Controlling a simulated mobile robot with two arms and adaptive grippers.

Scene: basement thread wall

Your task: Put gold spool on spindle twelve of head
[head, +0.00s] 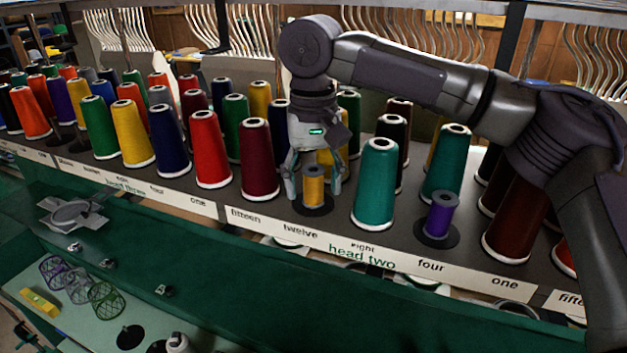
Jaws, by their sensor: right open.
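The small gold spool (314,187) stands upright on a black round spindle base (314,207) on the shelf, just behind the label reading "twelve" (300,231) of head two. My right gripper (315,182) points down over it, with its fingers open on either side of the spool. A gap shows between the fingers and the spool's sides; I cannot tell their exact depth. The spindle's pin is hidden inside the spool. My left gripper is not in view.
A teal cone (376,185) stands close right and a maroon cone (259,162) close left of the gripper. A purple spool (439,216) sits on the "four" spindle. More thread cones line the shelf behind. A green ledge (180,262) runs below the front.

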